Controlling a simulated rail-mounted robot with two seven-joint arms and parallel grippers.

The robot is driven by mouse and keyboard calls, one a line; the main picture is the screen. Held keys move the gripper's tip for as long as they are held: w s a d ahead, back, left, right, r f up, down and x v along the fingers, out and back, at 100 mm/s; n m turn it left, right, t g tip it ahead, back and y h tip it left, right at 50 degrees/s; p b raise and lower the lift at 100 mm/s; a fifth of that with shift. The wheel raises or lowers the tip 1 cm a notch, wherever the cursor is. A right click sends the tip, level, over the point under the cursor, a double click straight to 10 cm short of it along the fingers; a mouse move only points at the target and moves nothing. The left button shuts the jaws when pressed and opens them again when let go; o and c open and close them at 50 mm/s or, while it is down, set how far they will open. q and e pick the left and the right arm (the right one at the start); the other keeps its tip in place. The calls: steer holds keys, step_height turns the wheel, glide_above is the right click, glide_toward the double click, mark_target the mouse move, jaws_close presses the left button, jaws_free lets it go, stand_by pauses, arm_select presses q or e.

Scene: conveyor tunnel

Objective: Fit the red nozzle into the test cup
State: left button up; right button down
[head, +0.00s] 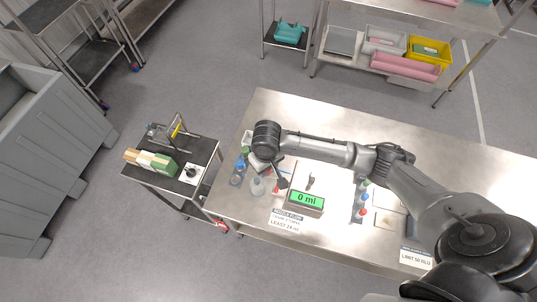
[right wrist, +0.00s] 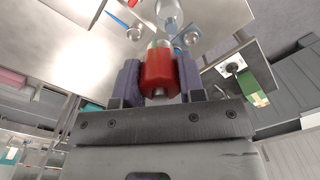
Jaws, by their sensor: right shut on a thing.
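The red nozzle (right wrist: 158,72) is between the two fingers of my right gripper (right wrist: 159,80) in the right wrist view, and the gripper is shut on it. In the head view my right gripper (head: 281,181) hangs low over the left part of the steel table, with a bit of red beside it. A clear, rounded vessel (right wrist: 168,14) shows beyond the nozzle in the right wrist view. A clear vessel (head: 257,187) also stands left of the gripper in the head view. I cannot tell for certain which vessel is the test cup. My left gripper is not in view.
A box with a green display reading 0 ml (head: 305,199) stands right of the gripper. Blue-capped bottles (head: 237,176) stand at the table's left edge. A rack with red and blue pieces (head: 362,200) is farther right. A cart (head: 205,155) stands left of the table.

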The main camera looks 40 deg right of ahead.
steer(key=shift+m, duration=0.5)
steer(key=w+d+f+b, duration=0.2)
steer(key=d+f+b, duration=0.1)
steer(key=f, duration=0.3)
steer(key=w+d+f+b, duration=0.2)
steer(key=w+f+b, duration=0.1)
steer(key=f, duration=0.3)
steer(key=w+d+f+b, duration=0.2)
steer(key=d+f+b, duration=0.1)
steer(key=f, duration=0.3)
steer(key=shift+w+d, duration=0.25)
steer(key=shift+d, duration=0.1)
steer(key=shift+f+b, duration=0.4)
steer(key=shift+b, duration=0.3)
steer(key=shift+f+p, duration=0.2)
steer(key=shift+p, duration=0.15)
steer(key=shift+f, duration=0.55)
steer(key=shift+f+b, duration=0.45)
steer(key=shift+f, duration=0.1)
